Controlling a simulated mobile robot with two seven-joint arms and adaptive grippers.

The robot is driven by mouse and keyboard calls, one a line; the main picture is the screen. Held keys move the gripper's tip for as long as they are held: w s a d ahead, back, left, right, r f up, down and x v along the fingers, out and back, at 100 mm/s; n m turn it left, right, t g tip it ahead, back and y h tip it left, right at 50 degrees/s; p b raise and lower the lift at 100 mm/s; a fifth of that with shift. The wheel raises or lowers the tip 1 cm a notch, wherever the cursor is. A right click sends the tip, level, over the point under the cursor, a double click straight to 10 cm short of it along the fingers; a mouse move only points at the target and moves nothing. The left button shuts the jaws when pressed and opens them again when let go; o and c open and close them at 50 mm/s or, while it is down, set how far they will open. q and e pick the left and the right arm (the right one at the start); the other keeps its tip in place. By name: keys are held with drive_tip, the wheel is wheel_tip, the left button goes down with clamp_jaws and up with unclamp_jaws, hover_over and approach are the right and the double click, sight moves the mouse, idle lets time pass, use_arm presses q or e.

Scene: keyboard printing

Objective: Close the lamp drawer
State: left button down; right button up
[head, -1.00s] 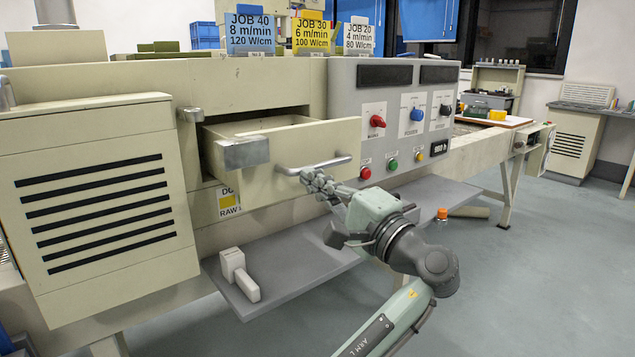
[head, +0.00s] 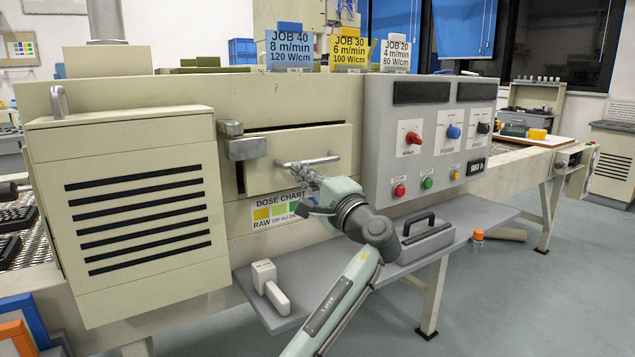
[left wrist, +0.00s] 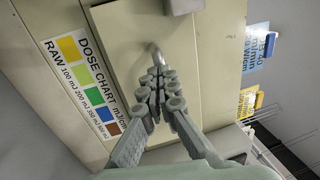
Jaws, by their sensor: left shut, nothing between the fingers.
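The lamp drawer (head: 296,143) is a beige front in the long machine, nearly flush, with a narrow dark gap along its top and left edges. Its grey bar handle (head: 322,161) runs across the front. My left gripper (head: 303,177) is shut and empty, its fingertips at or just below the handle; exact contact is unclear. In the left wrist view the shut fingers (left wrist: 160,88) overlap the lower end of the handle (left wrist: 156,52), in front of the drawer face (left wrist: 118,30). My right gripper is out of view.
A grey metal latch block (head: 245,147) sits at the drawer's upper left edge. A control panel (head: 385,150) stands to the right. Below, a grey shelf (head: 330,262) carries a white handled piece (head: 270,284) and a grey box with a black handle (head: 425,240).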

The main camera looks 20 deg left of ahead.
sight(278, 152)
use_arm(q)
drive_tip(key=shift+x, duration=1.15)
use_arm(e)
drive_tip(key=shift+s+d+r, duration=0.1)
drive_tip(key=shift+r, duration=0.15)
use_arm(q)
drive_tip(key=shift+f, duration=0.1)
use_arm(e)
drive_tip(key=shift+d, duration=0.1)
